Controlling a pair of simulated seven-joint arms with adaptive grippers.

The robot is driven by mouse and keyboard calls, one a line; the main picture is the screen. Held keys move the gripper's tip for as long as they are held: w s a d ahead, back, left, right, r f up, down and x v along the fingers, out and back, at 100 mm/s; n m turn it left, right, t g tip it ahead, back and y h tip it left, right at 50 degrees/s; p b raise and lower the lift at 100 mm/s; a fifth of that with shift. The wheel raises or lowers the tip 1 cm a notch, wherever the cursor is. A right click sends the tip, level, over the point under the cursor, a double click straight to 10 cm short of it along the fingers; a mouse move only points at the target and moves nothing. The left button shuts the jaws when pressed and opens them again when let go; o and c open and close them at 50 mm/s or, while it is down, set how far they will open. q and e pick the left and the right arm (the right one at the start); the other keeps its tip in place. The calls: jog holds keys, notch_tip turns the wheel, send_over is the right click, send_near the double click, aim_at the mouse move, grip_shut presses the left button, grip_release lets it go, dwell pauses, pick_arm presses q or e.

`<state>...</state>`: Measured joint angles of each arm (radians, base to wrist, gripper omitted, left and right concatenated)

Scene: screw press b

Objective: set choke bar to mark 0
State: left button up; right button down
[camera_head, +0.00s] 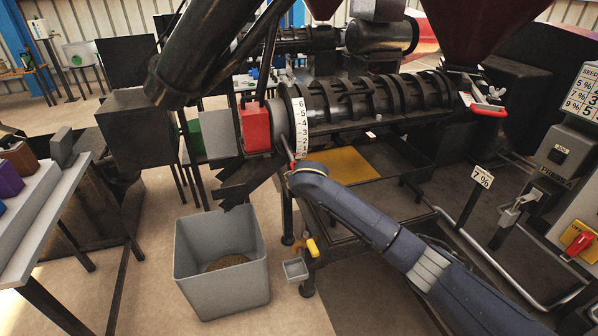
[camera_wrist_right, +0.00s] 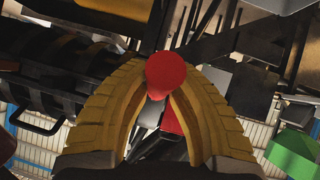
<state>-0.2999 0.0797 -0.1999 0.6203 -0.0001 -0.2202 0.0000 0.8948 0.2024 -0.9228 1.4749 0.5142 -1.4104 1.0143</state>
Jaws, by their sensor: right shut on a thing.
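The scale reads 6 at the top and counts down; the marks below about 2 are hard to read or hidden. My right gripper (camera_head: 292,170) reaches the bar's lower end from below right. In the right wrist view, its yellow fingers (camera_wrist_right: 165,95) are closed around the bar, with the red ball knob (camera_wrist_right: 166,72) between them. My left gripper is not seen.
A grey bin (camera_head: 220,275) with brown material stands below the discharge end. A red block (camera_head: 255,125) is left of the scale. The slotted press barrel (camera_head: 375,97) runs right. A yellow tray (camera_head: 342,166) lies beneath it. A table (camera_head: 40,205) stands at left.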

jog(key=shift+w+f+t, duration=0.25)
jog(key=shift+f+t, duration=0.05)
jog(key=shift+f, duration=0.3)
jog(key=c, duration=1.6)
grip_release()
jog(key=shift+r, duration=0.1)
jog(key=shift+c, duration=0.2)
jog(key=o, duration=0.5)
jog(key=v, duration=1.1)
jog(key=shift+s, duration=0.4)
jog(key=shift+o, duration=0.2)
jog(key=shift+d+r, duration=0.1)
